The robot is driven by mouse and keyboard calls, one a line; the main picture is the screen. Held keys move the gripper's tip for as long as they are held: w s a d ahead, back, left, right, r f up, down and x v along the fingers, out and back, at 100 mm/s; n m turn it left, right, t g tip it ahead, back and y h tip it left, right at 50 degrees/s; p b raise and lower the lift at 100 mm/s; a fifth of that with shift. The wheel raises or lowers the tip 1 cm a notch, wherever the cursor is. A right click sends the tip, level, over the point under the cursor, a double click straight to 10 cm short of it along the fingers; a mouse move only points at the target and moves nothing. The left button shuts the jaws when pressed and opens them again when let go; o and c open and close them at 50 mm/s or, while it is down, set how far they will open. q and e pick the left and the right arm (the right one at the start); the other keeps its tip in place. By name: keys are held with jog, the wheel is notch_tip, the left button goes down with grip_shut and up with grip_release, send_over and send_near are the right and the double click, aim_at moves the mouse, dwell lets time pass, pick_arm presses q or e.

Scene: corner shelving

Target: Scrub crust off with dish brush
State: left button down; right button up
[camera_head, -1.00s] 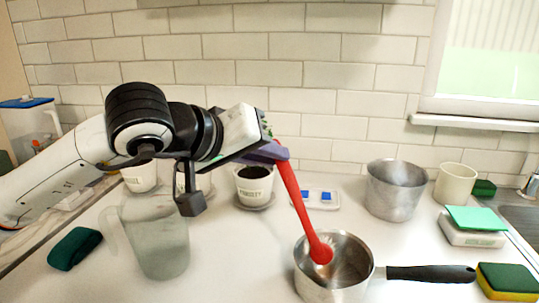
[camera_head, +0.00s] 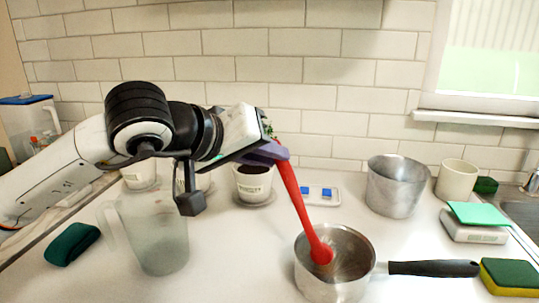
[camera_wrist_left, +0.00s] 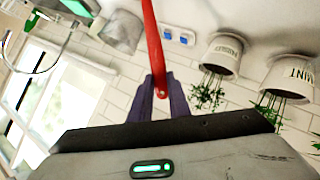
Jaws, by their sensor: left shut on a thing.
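A red dish brush (camera_head: 302,212) slants down from my left gripper (camera_head: 272,153), its round head inside a metal saucepan (camera_head: 331,285). The saucepan stands at the front of the counter, its black handle (camera_head: 432,268) pointing right. My left gripper is shut on the upper end of the brush handle. In the left wrist view the red handle (camera_wrist_left: 153,45) runs between the two purple fingers (camera_wrist_left: 160,100). Whether the bristles touch the pan's bottom I cannot tell, and any crust is not clear to see. My right gripper is not in view.
A clear jug (camera_head: 155,240) stands under my left arm, with a dark green sponge (camera_head: 72,244) to its left. A metal pot (camera_head: 396,187), a cream mug (camera_head: 457,180), a scale (camera_head: 472,230) and a yellow-green sponge (camera_head: 509,284) are right. Potted herbs (camera_head: 253,184) stand behind.

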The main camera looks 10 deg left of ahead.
pick_arm(q)
jog(key=shift+f+b, duration=0.25)
jog(key=shift+b, duration=0.05)
jog(key=a+b, duration=0.1)
jog(key=b, duration=0.1)
jog(key=w+a+b, duration=0.1)
jog(key=a+b, duration=0.1)
jog(key=shift+a, duration=0.15)
dwell(2.2)
notch_tip(320, 180, up, 7)
jog(key=p, duration=0.5)
